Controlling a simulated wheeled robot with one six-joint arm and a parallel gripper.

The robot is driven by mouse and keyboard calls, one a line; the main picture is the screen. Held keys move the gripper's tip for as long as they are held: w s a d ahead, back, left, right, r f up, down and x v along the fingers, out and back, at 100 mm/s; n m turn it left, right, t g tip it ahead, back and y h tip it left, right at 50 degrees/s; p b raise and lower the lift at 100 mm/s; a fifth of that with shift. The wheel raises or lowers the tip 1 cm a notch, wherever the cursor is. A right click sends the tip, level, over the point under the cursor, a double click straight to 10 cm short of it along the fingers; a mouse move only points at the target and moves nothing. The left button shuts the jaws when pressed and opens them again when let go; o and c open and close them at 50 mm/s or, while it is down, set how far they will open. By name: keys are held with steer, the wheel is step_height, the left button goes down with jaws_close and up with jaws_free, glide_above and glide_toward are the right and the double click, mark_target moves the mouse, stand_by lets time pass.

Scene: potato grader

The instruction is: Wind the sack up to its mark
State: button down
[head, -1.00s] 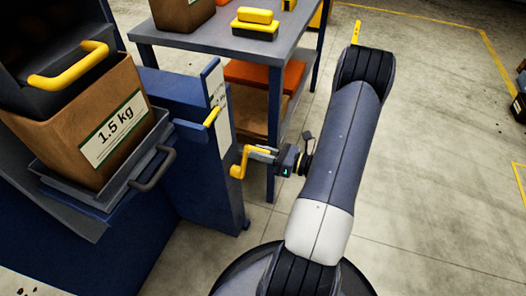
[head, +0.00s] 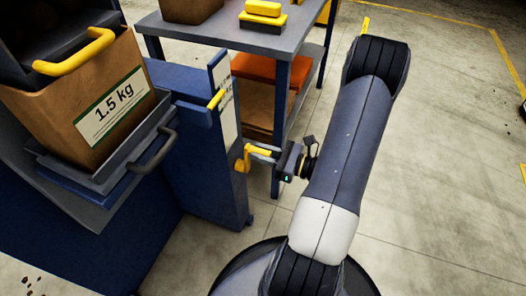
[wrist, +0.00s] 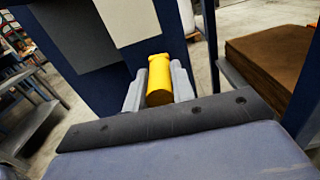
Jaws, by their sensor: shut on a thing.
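The brown sack (head: 85,105) marked 1.5 kg sits tilted on a grey tray (head: 110,180) at the left of the head view. A yellow crank handle (head: 244,157) stands out beside the blue machine post. My gripper (head: 268,152) is shut on the crank handle. In the wrist view the handle's yellow grip (wrist: 159,80) lies between my two grey fingers (wrist: 156,92). A yellow pointer (head: 215,100) shows beside a white scale plate (head: 224,105) on the post; the plate's marks are too small to read.
A grey-topped table (head: 230,35) with yellow and black items stands behind the post, orange and brown stacks on its lower shelves. A yellow handle (head: 75,52) sits above the sack.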

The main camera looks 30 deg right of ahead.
steer(key=shift+s+a+f, duration=0.1)
steer(key=c, duration=1.2)
jaws_free()
steer(key=p+v, duration=0.2)
steer(key=v, duration=0.8)
steer(key=shift+s+d, duration=0.3)
steer(key=shift+b+x, duration=1)
steer(key=shift+x, duration=4.45)
